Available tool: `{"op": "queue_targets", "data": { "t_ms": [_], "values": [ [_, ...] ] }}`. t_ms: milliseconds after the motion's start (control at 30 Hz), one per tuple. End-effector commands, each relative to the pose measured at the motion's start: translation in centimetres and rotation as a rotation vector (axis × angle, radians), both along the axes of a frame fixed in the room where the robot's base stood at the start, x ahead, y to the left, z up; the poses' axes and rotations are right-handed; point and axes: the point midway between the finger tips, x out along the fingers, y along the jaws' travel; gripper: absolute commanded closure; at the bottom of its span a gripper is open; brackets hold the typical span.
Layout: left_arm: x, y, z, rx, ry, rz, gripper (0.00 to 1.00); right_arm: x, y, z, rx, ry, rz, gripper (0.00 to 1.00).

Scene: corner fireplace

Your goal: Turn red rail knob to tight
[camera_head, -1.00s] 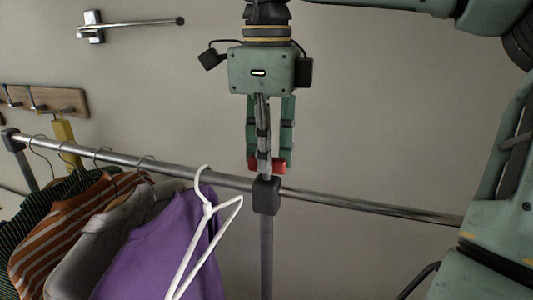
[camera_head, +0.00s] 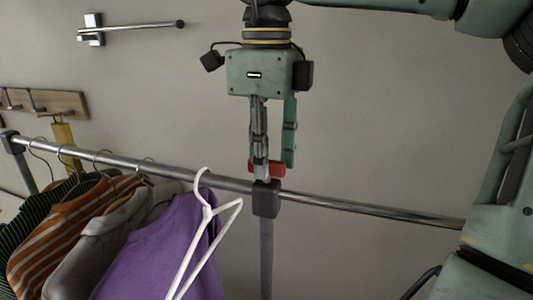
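The red rail knob (camera_head: 280,169) sits on top of the dark clamp block (camera_head: 267,198) on the metal rail (camera_head: 340,205). Red shows on both sides of my gripper's fingers, and the middle of the knob is hidden behind them. My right gripper (camera_head: 267,168) points straight down from above, with its fingertips at the knob. My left gripper is not in view.
Several garments, including a purple one (camera_head: 165,250), hang from the rail at left. An empty white hanger (camera_head: 207,210) hangs close to the clamp's left. A hook board (camera_head: 60,102) and a metal wall bar (camera_head: 140,25) are on the wall. The rail right of the clamp is clear.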

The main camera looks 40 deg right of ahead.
Motion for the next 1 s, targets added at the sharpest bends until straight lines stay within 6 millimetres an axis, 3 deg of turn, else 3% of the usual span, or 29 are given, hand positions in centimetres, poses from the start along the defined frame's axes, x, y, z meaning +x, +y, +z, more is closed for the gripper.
{"op": "queue_targets", "data": {
  "t_ms": [300, 433, 800, 1000],
  "values": [
    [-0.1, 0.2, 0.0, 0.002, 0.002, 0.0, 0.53, 0.0, 0.0, 0.1, 0.0, 0.0, 0.001, 0.69],
    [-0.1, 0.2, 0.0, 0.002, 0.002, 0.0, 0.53, 0.1, 0.0, 1.0, 0.0, -0.001, -0.001, 0.69],
    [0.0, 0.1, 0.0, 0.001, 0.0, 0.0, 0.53, 0.1, 0.0, 8.5, 0.003, -0.003, 0.001, 0.69],
    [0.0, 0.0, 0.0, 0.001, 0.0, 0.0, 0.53, 0.1, 0.0, 11.2, 0.001, 0.0, 0.002, 0.69]
  ]
}}
